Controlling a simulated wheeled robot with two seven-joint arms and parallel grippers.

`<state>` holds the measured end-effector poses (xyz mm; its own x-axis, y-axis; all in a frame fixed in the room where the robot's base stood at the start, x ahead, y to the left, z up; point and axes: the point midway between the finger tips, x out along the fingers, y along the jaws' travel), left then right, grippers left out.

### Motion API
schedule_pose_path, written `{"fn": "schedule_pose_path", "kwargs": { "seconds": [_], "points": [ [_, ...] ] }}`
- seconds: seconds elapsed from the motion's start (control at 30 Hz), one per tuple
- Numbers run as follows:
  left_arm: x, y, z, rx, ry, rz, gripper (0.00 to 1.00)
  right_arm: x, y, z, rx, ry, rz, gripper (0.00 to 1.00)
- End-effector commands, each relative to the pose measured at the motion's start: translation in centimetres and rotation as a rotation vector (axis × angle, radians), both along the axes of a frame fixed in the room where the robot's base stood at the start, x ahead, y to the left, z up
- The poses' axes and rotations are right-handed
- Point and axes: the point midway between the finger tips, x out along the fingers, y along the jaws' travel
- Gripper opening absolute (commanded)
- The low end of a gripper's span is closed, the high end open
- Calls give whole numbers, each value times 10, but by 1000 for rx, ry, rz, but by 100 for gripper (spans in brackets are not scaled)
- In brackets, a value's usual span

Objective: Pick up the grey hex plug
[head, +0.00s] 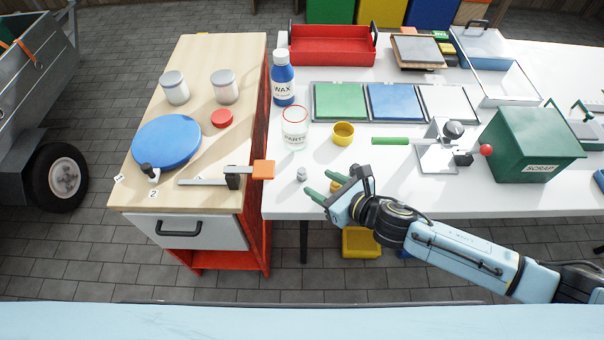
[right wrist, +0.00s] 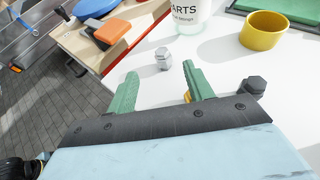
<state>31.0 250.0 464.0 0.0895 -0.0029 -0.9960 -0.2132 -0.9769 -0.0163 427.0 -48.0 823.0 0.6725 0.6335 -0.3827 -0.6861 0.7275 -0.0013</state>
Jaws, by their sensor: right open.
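A small grey hex plug (head: 302,174) stands on the white table near its front left edge. In the right wrist view the plug (right wrist: 163,58) is just beyond my fingertips, roughly between their lines, and nothing touches it. My right gripper (head: 320,185) is open, with its green fingers pointing left toward the plug; it also shows in the right wrist view (right wrist: 160,77). A second grey hex-headed piece (right wrist: 252,87) lies right of the fingers in the right wrist view. My left gripper is out of view.
A jar labelled PARTS (head: 294,130) stands behind the plug, with a yellow cup (head: 343,134) to its right. A small yellow piece (head: 336,186) is beside my right fingers, partly hidden. An orange-ended clamp (head: 263,170) lies left on the wooden bench.

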Motion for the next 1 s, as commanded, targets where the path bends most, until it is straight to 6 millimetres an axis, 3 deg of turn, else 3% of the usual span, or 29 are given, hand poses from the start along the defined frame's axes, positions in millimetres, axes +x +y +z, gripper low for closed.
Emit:
{"fn": "schedule_pose_path", "kwargs": {
  "seconds": [0.43,0.77,1.0],
  "points": [
    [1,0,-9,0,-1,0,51,38,31,-15,1,0,0,52],
    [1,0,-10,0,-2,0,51,43,36,-17,1,2,-1,52],
    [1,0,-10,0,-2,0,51,43,35,-18,1,2,-1,23]
  ]
}}
